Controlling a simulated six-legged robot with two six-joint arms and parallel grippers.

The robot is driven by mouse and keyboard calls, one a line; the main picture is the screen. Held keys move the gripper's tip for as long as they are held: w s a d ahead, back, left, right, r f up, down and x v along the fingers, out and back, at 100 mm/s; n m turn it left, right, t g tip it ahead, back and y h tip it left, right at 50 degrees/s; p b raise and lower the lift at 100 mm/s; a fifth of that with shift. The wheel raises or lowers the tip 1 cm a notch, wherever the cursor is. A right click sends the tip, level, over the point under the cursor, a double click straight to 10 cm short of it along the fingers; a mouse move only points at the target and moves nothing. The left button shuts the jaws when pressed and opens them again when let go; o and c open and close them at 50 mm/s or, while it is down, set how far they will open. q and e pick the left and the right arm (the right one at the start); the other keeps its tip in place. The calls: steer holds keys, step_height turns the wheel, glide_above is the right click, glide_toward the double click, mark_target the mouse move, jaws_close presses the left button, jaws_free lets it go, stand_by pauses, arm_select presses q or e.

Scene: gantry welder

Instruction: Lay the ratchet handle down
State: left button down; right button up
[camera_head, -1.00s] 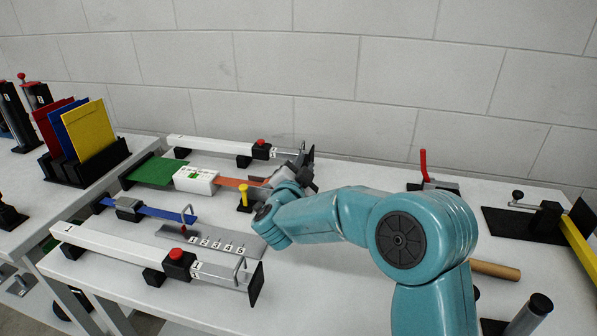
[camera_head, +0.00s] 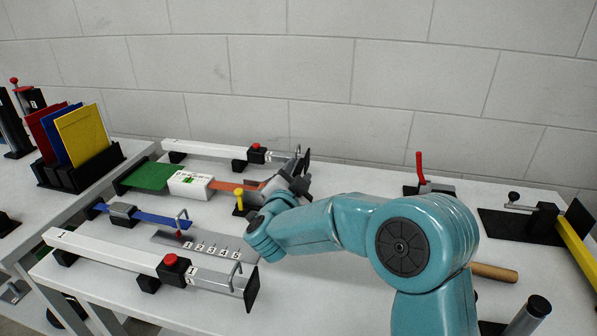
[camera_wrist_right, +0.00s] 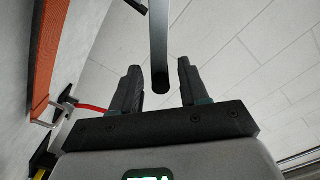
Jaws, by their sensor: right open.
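My right gripper (camera_head: 300,183) is over the far part of the bench, at the right end of the orange strip (camera_head: 222,186). In the right wrist view its two dark fingers (camera_wrist_right: 160,88) stand apart. A round-ended grey metal bar (camera_wrist_right: 158,45) reaches from the top of that view into the gap between them; no finger visibly touches it. I cannot tell for sure whether this bar is the ratchet handle. In the head view my wrist and fingers hide most of the strip's right end. My left gripper is not in view.
A far white beam (camera_head: 205,149) with a red button lies behind the gripper. A yellow knob (camera_head: 238,193) stands just left of my wrist. A numbered plate (camera_head: 210,245) and a near white beam (camera_head: 110,250) lie in front. A red-levered clamp (camera_head: 421,170) stands to the right.

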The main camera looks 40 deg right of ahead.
steer(key=v, duration=1)
steer(key=shift+s+a, duration=0.1)
